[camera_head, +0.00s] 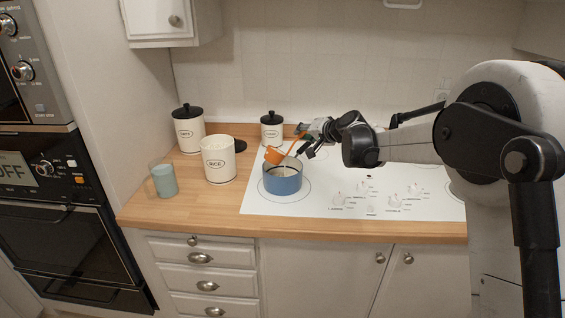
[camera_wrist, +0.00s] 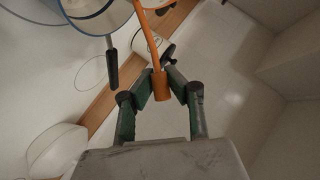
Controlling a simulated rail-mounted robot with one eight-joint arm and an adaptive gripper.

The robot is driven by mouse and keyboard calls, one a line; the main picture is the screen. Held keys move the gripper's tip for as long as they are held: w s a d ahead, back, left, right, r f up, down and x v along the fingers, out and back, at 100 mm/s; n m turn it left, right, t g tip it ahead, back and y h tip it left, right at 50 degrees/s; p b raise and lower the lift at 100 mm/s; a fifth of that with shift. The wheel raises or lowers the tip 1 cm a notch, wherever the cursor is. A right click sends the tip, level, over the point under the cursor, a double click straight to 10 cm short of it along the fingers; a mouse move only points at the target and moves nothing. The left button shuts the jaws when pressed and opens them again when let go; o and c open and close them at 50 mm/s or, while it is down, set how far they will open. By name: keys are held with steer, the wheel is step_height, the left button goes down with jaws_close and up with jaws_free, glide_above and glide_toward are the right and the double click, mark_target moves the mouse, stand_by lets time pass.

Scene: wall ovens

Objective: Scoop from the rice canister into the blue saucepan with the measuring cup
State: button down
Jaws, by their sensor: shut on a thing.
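The white rice canister (camera_head: 219,168) stands lidless on the wooden counter, left of the blue saucepan (camera_head: 283,184). The saucepan sits on the white cooktop with something pale inside; its rim and black handle (camera_wrist: 112,68) show in the wrist view. My gripper (camera_head: 304,137) is shut on the handle of the orange measuring cup (camera_head: 274,155), above the saucepan. In the wrist view my gripper (camera_wrist: 162,82) clamps the end of the orange handle (camera_wrist: 150,42). The cup is tilted over the saucepan's opening; its inside is hard to make out.
A black-lidded canister (camera_head: 188,130) stands back left, and a smaller one (camera_head: 271,131) behind the saucepan. A dark round lid (camera_head: 240,145) lies behind the rice canister. A pale blue-green cup (camera_head: 164,181) stands at the left. The cooktop (camera_head: 400,205) is clear to the right.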

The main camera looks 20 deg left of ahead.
steer(key=shift+w+d+f+m+g+y, duration=0.45)
steer(key=shift+w+f+m, duration=0.2)
steer(key=shift+m, duration=0.25)
stand_by(2.6)
steer(key=shift+w+d+f+m+g+y, duration=0.2)
steer(key=shift+w+f+m+g+y, duration=0.15)
steer(key=shift+f+m, duration=0.2)
steer(key=shift+w+d+f+m+g+y, duration=0.2)
steer(key=shift+f+m+y, duration=0.2)
steer(key=shift+f+m, duration=0.15)
stand_by(3.4)
